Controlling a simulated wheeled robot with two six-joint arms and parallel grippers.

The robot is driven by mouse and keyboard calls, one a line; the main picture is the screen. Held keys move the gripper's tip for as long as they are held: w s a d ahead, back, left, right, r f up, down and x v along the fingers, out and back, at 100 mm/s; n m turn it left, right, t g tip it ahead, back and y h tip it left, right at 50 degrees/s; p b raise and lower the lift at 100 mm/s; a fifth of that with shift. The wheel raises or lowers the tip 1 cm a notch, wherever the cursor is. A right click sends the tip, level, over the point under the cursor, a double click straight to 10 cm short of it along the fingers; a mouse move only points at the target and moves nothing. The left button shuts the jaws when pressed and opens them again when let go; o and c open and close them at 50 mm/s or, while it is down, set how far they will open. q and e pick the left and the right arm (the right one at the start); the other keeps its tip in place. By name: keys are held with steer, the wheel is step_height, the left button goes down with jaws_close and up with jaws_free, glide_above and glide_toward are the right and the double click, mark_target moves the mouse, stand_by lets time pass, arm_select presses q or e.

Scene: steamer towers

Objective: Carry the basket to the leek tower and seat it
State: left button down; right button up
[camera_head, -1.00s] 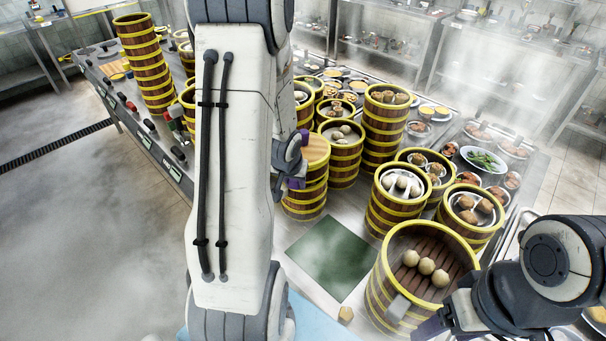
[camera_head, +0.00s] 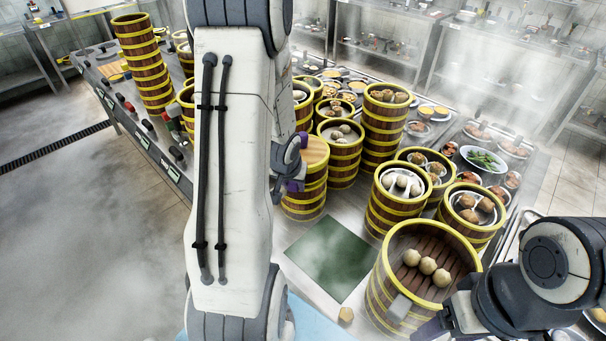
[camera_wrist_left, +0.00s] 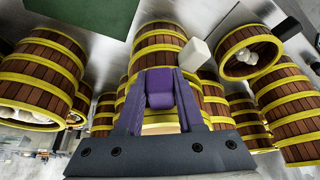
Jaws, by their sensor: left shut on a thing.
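My left gripper (camera_head: 296,163), with purple fingertips, is shut at the side of a basket with a plain tan top (camera_head: 314,150), uppermost in a short stack of brown, yellow-banded baskets. In the left wrist view the gripper (camera_wrist_left: 160,92) has its pads together in front of that basket (camera_wrist_left: 158,58); the grip itself is partly hidden. A pale tab (camera_wrist_left: 195,53) stands out beside it. I cannot tell which tower is the leek one.
Filled towers crowd the right and back: a tall one (camera_head: 384,128), one with white buns (camera_head: 395,203), and one with brown buns (camera_head: 470,228). A plate of greens (camera_head: 483,159) lies behind. A green mat (camera_head: 331,257) is bare. Another tall tower (camera_head: 150,72) stands at the left.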

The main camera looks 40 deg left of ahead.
arm_select(q)
steer(key=shift+f+b, duration=0.6)
steer(key=shift+f, duration=0.05)
steer(key=shift+c, duration=2.2)
jaws_free()
steer(key=p+v, duration=0.7)
steer(key=v, duration=0.3)
steer(key=shift+r, duration=0.25)
steer(key=shift+s, duration=0.1)
